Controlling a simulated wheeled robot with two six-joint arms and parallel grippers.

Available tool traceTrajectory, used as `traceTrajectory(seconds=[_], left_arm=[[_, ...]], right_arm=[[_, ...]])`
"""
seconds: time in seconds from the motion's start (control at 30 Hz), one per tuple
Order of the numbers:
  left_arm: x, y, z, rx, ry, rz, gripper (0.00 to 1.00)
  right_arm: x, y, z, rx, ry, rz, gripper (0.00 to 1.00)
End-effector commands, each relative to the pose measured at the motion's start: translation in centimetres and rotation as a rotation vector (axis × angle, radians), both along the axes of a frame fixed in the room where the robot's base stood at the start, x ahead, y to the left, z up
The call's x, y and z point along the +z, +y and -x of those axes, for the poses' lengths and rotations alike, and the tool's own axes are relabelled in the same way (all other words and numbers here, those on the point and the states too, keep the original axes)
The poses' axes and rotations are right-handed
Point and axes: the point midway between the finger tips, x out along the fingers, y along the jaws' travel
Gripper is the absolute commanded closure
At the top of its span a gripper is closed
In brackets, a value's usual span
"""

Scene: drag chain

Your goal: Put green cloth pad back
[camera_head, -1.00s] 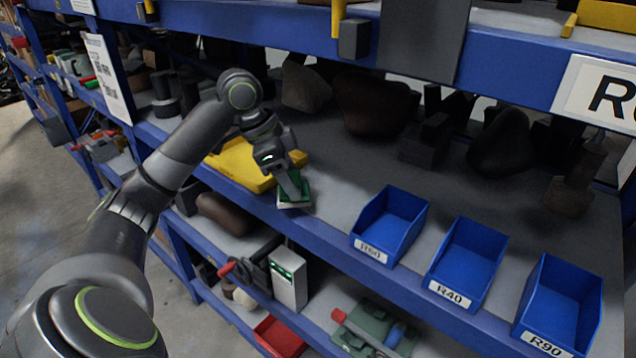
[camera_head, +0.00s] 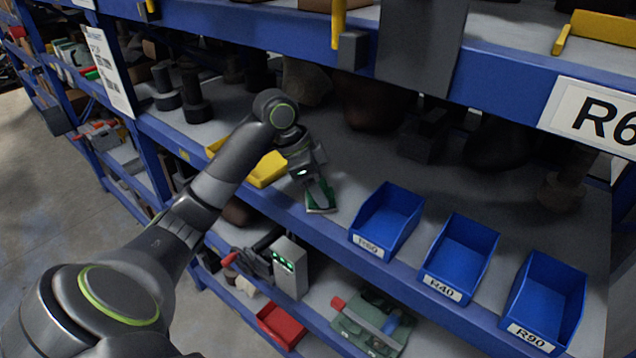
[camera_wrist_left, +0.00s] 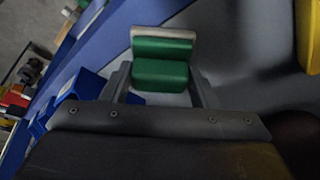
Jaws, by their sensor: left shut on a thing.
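The green cloth pad (camera_head: 323,190) shows at the tip of my left gripper (camera_head: 319,194), over the front edge area of the grey shelf, left of the blue bins. In the left wrist view my left gripper (camera_wrist_left: 158,88) has its two fingers on either side of a green block, the pad (camera_wrist_left: 160,75), and is shut on it. A second green face with a pale strip (camera_wrist_left: 163,35) shows just beyond it; I cannot tell if it is a separate piece. The pad's underside and any contact with the shelf are hidden. My right gripper is not in view.
Blue bins R60 (camera_head: 386,222), R40 (camera_head: 459,258) and R90 (camera_head: 543,303) stand along the shelf's front edge. A yellow tray (camera_head: 268,170) lies left of the gripper. Dark parts stand behind. A blue beam (camera_head: 500,75) runs above; a lower shelf holds a grey box (camera_head: 290,268).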

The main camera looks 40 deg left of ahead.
Motion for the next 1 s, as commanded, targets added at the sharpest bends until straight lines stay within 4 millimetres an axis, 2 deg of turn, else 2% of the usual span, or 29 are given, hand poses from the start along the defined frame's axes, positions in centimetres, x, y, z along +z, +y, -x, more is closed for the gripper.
traceTrajectory(seconds=[0.03, 0.07, 0.2, 0.57, 0.67, 0.87, 1.0], left_arm=[[0.0, 0.0, 0.0, 0.0, 0.0, 0.0, 0.65], [0.0, 0.0, 0.0, 0.0, 0.0, 0.0, 0.44], [0.0, 0.0, 0.0, 0.0, 0.0, 0.0, 0.25], [0.3, 0.1, 0.1, 0.002, -0.001, -0.001, 0.24], [1.1, 0.5, 0.3, 0.002, -0.002, -0.003, 0.24], [4.6, 1.7, 1.2, 0.002, -0.005, -0.006, 0.24], [4.3, 3.2, 2.5, 0.004, 0.001, -0.005, 0.24]], right_arm=[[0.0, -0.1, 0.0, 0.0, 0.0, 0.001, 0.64], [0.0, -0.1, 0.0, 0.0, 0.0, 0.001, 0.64], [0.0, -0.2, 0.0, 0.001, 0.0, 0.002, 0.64], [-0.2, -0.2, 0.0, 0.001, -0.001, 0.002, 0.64], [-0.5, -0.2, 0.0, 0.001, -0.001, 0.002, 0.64], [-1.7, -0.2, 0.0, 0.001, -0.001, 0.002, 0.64], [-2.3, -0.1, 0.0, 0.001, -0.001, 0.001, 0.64]])
